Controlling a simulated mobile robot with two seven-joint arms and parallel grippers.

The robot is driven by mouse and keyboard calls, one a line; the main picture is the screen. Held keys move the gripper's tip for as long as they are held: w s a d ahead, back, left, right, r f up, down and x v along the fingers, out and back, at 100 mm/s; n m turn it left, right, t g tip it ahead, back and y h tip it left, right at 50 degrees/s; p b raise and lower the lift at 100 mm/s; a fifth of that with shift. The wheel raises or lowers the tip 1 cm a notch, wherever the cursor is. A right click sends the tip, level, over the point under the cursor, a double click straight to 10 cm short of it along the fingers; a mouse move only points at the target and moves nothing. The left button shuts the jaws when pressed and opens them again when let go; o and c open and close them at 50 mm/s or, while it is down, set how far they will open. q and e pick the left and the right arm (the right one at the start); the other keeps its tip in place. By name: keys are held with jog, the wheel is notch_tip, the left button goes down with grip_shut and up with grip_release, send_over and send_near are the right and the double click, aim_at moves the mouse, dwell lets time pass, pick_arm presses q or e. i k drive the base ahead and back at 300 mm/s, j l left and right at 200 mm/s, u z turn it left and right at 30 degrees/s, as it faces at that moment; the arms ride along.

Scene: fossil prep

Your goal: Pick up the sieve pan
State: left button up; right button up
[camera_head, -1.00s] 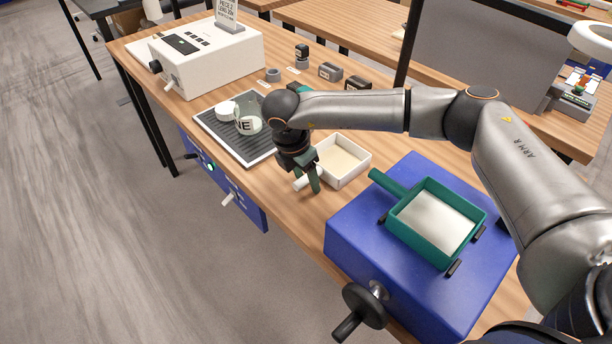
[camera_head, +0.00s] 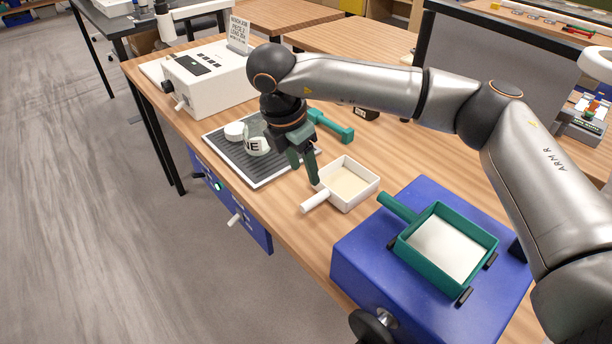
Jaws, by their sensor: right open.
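Two square pans with handles are in view. A white pan (camera_head: 372,192) with a cream-coloured inside and a white handle (camera_head: 315,201) sits on the wooden table. A green pan (camera_head: 412,254) with a pale inside and a green handle (camera_head: 397,207) sits on a blue box. The frames do not show which is the sieve pan. My right gripper (camera_head: 304,172) points down, open and empty, by the white pan's left corner, above and behind its handle. I cannot tell whether a finger touches the rim. My left gripper is not in view.
A ridged dark tray (camera_head: 262,180) holding a white cup marked "NE" (camera_head: 257,147) lies left of my gripper. A green T-shaped tool (camera_head: 335,127) lies behind it. The blue box (camera_head: 365,255) has black clips and a crank. A white machine (camera_head: 215,85) stands farther back.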

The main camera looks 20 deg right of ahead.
aim_at(446, 249)
jog(key=k, duration=1)
